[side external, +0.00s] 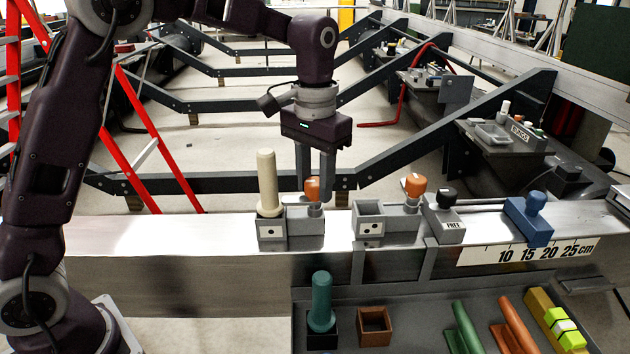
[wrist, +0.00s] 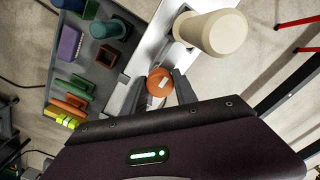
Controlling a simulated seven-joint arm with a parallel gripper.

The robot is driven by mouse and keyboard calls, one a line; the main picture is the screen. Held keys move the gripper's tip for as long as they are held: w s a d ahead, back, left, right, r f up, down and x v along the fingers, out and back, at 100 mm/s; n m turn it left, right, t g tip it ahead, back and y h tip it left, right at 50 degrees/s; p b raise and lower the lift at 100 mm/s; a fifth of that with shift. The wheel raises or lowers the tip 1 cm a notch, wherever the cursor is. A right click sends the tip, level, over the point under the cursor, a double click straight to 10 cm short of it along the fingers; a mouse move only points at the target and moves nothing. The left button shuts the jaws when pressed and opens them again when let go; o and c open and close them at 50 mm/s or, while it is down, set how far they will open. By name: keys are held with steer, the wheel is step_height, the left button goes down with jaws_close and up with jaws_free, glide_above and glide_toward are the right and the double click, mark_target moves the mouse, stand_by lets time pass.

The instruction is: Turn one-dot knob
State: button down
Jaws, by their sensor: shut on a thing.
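The one-dot grey block (side external: 271,232) sits on the metal beam, with a cream peg (side external: 267,180) standing upright in it. Its orange knob (side external: 312,188) is at the block's right side. My gripper (side external: 315,178) points down over this knob and is shut on it, one finger on each side. In the wrist view the round orange knob (wrist: 159,82), with a pale mark on top, lies between my fingertips (wrist: 159,88). The cream peg (wrist: 215,33) stands close beside it there. The knob's lower part is partly hidden in the wrist view.
A two-dot block (side external: 370,228) with another orange knob (side external: 414,186) stands to the right, then a black-knobbed FREE block (side external: 445,222) and a blue slider (side external: 530,220) by the cm scale. A grey tray (side external: 420,318) below holds a green peg (side external: 321,302) and coloured parts.

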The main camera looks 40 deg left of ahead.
mark_target(315, 181)
steer(key=shift+w+r, duration=0.1)
steer(key=c, duration=1)
jaws_free()
steer(key=shift+o, duration=0.2)
step_height(315, 181, up, 7)
steer(key=s+a+r+t, duration=0.1)
steer(key=s+r+t, duration=0.15)
steer(key=s, duration=0.45)
steer(key=s+a+r+t, duration=0.2)
steer(key=s+r, duration=0.1)
steer(key=s, duration=0.3)
steer(key=s+f, duration=0.4)
steer(key=s, duration=0.3)
steer(key=s+f+t, duration=0.1)
steer(key=s+f, duration=0.2)
steer(key=s, duration=0.3)
steer(key=shift+s+a+f, duration=0.35)
steer(key=shift+s+a, duration=0.05)
steer(key=shift+a, duration=0.05)
